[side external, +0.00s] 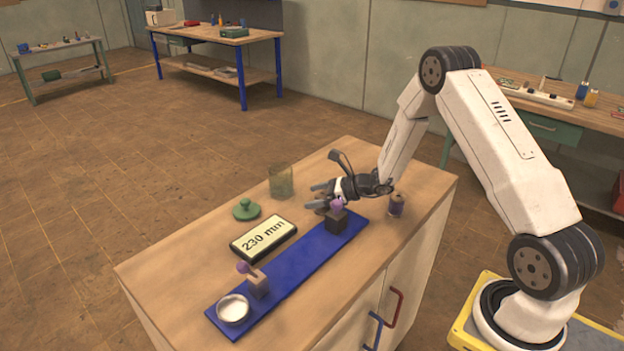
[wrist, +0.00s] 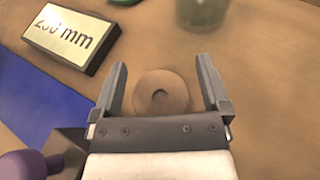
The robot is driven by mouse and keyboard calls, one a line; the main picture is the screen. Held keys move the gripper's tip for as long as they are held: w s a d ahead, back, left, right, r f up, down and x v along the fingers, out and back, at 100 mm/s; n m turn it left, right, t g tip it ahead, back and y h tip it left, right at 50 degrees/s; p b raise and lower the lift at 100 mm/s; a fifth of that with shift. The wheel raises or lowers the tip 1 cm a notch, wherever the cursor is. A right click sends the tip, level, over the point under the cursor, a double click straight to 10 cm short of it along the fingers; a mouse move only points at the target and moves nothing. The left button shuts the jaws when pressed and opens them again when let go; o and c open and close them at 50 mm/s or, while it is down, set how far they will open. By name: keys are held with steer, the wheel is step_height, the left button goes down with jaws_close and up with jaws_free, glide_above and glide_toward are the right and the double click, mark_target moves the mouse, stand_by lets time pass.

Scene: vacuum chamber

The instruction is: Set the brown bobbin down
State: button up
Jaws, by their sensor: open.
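The brown bobbin (wrist: 162,92) is seen from above in the wrist view as a round disc with a dark centre hole. It appears to stand on the wooden tabletop between the two fingers of my gripper (wrist: 161,68). There is a visible gap on each side of it, so the fingers do not touch it. In the side view my gripper (side external: 312,196) is open and low over the table. The bobbin (side external: 321,209) is mostly hidden there behind the gripper and a dark block.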

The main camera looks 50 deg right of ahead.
steer(key=shift+r, duration=0.15)
steer(key=shift+s+d+r, duration=0.1)
steer(key=v, duration=1.1)
steer(key=shift+s+d, duration=0.2)
steer(key=shift+s, duration=0.1)
steer(key=shift+o, duration=0.2)
steer(key=shift+r, duration=0.1)
